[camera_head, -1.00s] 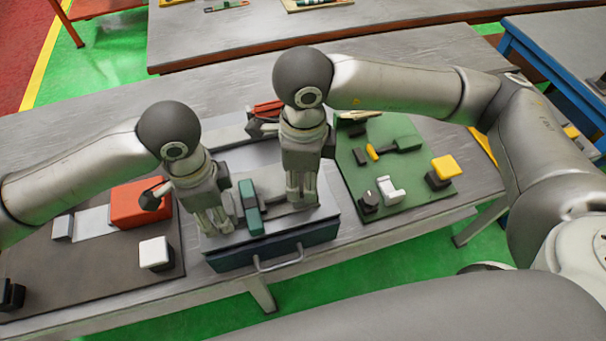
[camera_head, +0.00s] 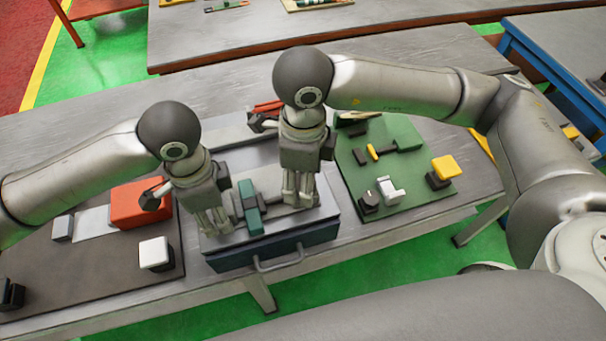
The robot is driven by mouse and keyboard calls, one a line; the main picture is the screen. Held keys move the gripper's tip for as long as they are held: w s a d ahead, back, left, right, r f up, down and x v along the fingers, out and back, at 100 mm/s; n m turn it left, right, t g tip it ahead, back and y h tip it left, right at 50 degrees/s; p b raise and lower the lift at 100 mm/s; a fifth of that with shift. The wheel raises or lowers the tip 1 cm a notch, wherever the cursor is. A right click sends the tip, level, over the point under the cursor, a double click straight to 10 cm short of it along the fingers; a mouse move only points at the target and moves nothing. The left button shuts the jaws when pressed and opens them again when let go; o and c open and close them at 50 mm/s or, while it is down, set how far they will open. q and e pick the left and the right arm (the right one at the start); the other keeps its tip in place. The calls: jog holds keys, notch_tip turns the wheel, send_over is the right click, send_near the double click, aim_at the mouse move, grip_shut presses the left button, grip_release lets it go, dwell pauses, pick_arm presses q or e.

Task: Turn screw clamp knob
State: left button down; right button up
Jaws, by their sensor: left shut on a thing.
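A screw clamp with a green block (camera_head: 250,207) sits on a light plate on top of the dark green box (camera_head: 275,254) with a front handle. My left gripper (camera_head: 218,226) points down at the clamp's left end and is shut; its fingers hide what they hold, which appears to be the clamp's left end. My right gripper (camera_head: 300,201) points down at the clamp's right end, around or beside a thin grey rod. Its fingers look close together, but I cannot tell whether they grip the rod. The knob itself is not clearly visible.
A green board (camera_head: 428,190) with yellow, white and black parts lies to the right. A dark mat (camera_head: 100,268) with a red box (camera_head: 137,203) and a white block (camera_head: 154,252) lies to the left. Red-handled pliers or a similar tool (camera_head: 266,107) lie behind my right gripper.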

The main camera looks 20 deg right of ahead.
dwell(0.3)
pick_arm(q)
jog(key=c, duration=0.6)
grip_release()
jog(key=shift+c, duration=0.2)
pick_arm(e)
notch_tip(320, 180, up, 12)
pick_arm(q)
notch_tip(320, 180, up, 12)
dwell(0.4)
